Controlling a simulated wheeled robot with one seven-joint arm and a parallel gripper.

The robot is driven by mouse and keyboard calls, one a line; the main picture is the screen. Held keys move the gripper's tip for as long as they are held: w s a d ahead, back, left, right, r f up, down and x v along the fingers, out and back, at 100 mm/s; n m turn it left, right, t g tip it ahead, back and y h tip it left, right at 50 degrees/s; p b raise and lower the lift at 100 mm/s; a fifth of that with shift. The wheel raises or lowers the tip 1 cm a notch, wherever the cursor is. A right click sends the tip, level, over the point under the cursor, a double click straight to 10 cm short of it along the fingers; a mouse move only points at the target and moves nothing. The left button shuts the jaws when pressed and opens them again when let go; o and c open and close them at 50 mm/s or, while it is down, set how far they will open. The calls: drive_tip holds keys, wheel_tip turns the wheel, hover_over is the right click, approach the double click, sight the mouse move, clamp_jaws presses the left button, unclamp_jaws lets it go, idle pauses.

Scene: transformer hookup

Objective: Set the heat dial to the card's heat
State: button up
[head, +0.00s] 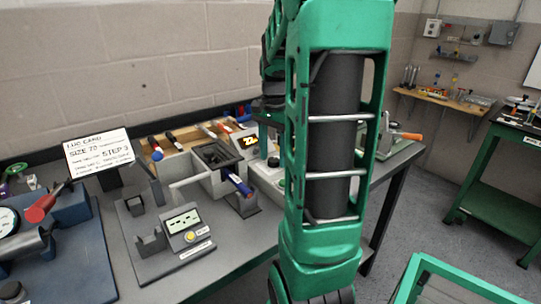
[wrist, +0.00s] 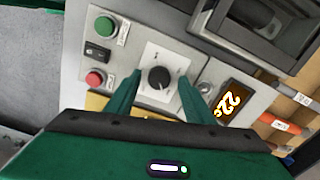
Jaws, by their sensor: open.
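The heat dial (wrist: 159,77) is a round black knob on a white square plate, in the wrist view. My gripper (wrist: 158,88) is open, with one green finger on each side of the dial and a gap between fingers and knob. Whether the fingers reach down to the knob's height, I cannot tell. An orange display (wrist: 232,104) beside it reads about 22; it also shows in the head view (head: 246,141). My arm hides the dial there.
A green button (wrist: 105,26), a black switch (wrist: 97,52) and a red button (wrist: 95,78) sit left of the dial. A dark open-topped block (head: 216,156) stands on the grey bench. A meter unit (head: 185,222) is nearer the front.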

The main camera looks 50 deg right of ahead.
drive_tip(key=shift+f, duration=0.2)
drive_tip(key=shift+c, duration=0.3)
drive_tip(key=c, duration=1)
drive_tip(key=shift+r+n, duration=0.1)
drive_tip(key=shift+n, duration=1.2)
drive_tip(key=o, duration=1.1)
drive_tip(key=shift+c, duration=0.2)
